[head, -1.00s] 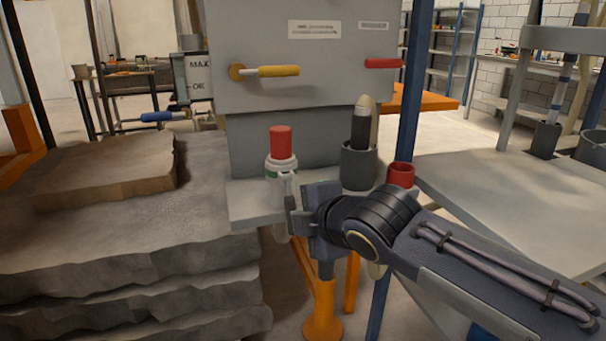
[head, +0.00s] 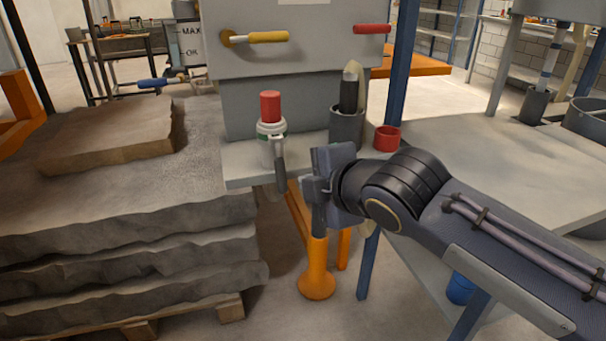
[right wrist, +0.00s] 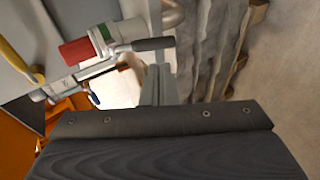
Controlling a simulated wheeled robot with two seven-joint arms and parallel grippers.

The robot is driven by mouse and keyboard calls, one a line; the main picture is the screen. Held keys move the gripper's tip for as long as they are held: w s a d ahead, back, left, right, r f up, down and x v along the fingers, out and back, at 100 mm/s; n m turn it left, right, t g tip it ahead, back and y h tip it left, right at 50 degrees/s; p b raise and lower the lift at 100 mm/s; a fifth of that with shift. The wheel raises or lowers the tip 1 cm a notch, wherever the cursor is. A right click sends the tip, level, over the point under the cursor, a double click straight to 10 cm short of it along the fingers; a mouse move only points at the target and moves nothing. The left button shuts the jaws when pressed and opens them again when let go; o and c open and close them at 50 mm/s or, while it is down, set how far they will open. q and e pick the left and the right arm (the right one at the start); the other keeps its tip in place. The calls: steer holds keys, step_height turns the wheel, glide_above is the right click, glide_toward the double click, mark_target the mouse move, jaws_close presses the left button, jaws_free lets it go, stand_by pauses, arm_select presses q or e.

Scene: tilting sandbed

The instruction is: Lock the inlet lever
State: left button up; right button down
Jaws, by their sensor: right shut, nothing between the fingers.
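A white valve body (head: 267,138) with a green band and a red cap (head: 270,106) stands at the front edge of a grey shelf. A lever with a dark grey grip (head: 280,178) hangs down from it, tilted slightly. No label shows whether this is the inlet lever. In the right wrist view, the red cap (right wrist: 85,50) and the lever's dark grip (right wrist: 153,44) lie beyond the fingers. My right gripper (head: 316,174) is shut and empty, to the right of the lever and apart from it. Its closed fingers (right wrist: 157,86) show in the wrist view. My left gripper is out of view.
A grey cabinet carries a yellow-handled lever (head: 266,37) and a red handle (head: 372,29). A dark cup (head: 346,128) and a red cup (head: 387,138) stand right of the valve. Stacked stone slabs (head: 120,225) fill the left. An orange post (head: 316,270) stands below.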

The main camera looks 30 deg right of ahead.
steer(key=v, duration=0.2)
steer(key=p+v, duration=0.1)
steer(key=v, duration=0.2)
steer(key=shift+s, duration=0.5)
steer(key=s+a+f+m+g+y, duration=0.25)
steer(key=s+f+m, duration=0.25)
steer(key=f+m, duration=0.45)
steer(key=s+a+f+m+g+y, duration=0.15)
steer(key=s+f+m+g, duration=0.25)
steer(key=f+m, duration=0.55)
step_height(320, 180, up, 29)
steer(key=p, duration=3.1)
steer(key=shift+a+r+n, duration=0.25)
steer(key=shift+a+n, duration=0.1)
steer(key=shift+n, duration=0.05)
steer(key=shift+s, duration=0.1)
